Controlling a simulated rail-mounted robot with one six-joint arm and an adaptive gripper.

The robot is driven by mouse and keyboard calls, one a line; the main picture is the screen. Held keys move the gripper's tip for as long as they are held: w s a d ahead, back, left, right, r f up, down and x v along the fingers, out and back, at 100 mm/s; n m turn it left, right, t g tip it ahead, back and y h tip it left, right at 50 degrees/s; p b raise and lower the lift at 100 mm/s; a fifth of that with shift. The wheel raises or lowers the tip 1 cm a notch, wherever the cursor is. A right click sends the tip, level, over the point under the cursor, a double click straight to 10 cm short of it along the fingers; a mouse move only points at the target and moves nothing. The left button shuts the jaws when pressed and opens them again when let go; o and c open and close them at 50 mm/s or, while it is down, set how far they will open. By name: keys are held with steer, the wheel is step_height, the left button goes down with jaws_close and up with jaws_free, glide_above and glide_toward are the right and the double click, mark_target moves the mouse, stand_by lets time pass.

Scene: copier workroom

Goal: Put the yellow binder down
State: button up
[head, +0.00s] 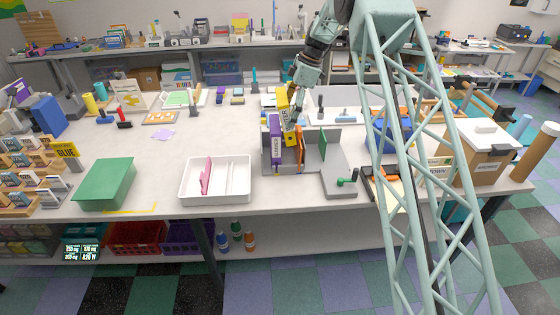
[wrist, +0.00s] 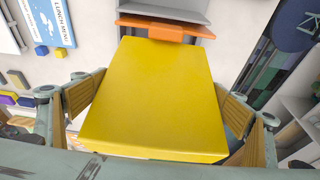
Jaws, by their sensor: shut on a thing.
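The yellow binder (head: 283,103) is held by my gripper (head: 293,113) above or at the grey sorter (head: 346,178) on the workbench. In the wrist view the yellow binder (wrist: 155,90) fills the middle, with a finger pressed to each side. In the head view it looks upright; whether its lower edge touches the sorter cannot be told. A purple binder (head: 276,143) stands in the sorter just left of it. An orange divider or binder (head: 300,150) and a green one (head: 323,143) stand to its right.
A white tray (head: 215,200) with a pink item (head: 206,177) lies left of the sorter. A green box (head: 104,184) is farther left. A green-handled tool (head: 348,178) is at the sorter's right. Clear bench lies behind the white tray.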

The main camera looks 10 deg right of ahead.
steer(key=shift+a, duration=0.1)
steer(key=shift+w+f+p, duration=0.1)
steer(key=shift+f+p, duration=0.2)
steer(key=shift+f, duration=2.85)
steer(key=shift+f, duration=1.9)
steer(key=o, duration=1.7)
steer(key=shift+r, duration=0.15)
